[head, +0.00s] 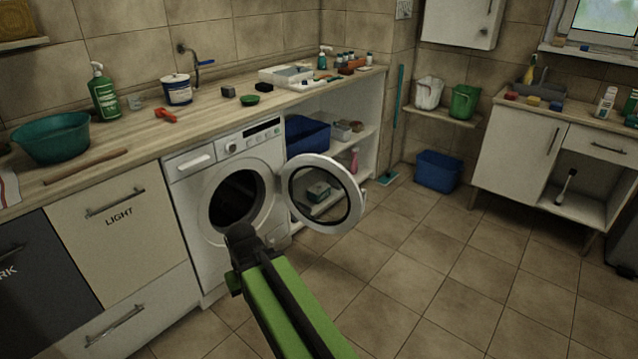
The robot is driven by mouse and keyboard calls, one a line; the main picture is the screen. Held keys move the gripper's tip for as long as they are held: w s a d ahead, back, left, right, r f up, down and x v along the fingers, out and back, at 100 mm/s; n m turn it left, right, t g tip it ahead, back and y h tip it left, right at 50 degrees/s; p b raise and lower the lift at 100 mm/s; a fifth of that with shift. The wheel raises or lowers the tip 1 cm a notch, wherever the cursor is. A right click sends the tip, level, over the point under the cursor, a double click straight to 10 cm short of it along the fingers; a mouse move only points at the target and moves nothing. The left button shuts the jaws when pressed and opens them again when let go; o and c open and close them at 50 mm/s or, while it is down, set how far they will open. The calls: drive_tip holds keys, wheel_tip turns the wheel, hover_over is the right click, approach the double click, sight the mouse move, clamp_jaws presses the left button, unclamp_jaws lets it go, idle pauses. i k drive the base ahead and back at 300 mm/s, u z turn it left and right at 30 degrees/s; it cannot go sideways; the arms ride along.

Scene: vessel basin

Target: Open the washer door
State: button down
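The white front-loading washer (202,259) stands under the wooden worktop. Its round door (285,195) is swung wide open to the right, with a white ring and clear glass. The dark drum opening (235,199) faces me. My gripper (240,235) is at the end of my green and black arm, in front of the lower part of the drum opening, left of the door and seemingly apart from it. Its fingers are dark and small, seen from behind, so I cannot tell whether they are open or shut.
Light and dark drawer fronts (118,225) stand left of the washer. An open shelf unit with a blue bin (306,134) is behind the door. A blue bucket (438,170) stands on the floor at the back. The tiled floor (440,270) to the right is clear.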

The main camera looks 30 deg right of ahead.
sight(356, 205)
drive_tip(key=u, duration=0.15)
drive_tip(key=i, duration=1.6)
drive_tip(key=z, duration=0.65)
